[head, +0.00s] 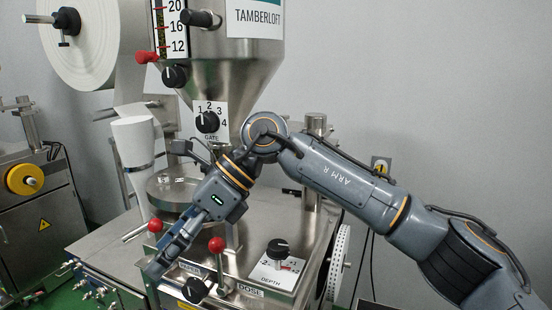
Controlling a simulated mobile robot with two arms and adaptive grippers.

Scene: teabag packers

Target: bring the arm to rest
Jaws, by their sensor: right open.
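My right arm (345,180) comes in from the right edge and bends at a joint above the steel machine. Its right gripper (160,268) hangs down to the left, in front of the machine, close to a red-knobbed lever (155,225) and a black knob (195,290) on the front. The gripper holds nothing that I can see, and its jaws are open. I cannot tell whether it touches the machine. My left gripper is not in view.
The hopper (225,70) stands behind the arm, with a gate dial (207,122) below. A second red-knobbed lever (216,245) and the depth knob (277,248) are near the forearm. A paper roll (85,45) hangs upper left. The right background is bare wall.

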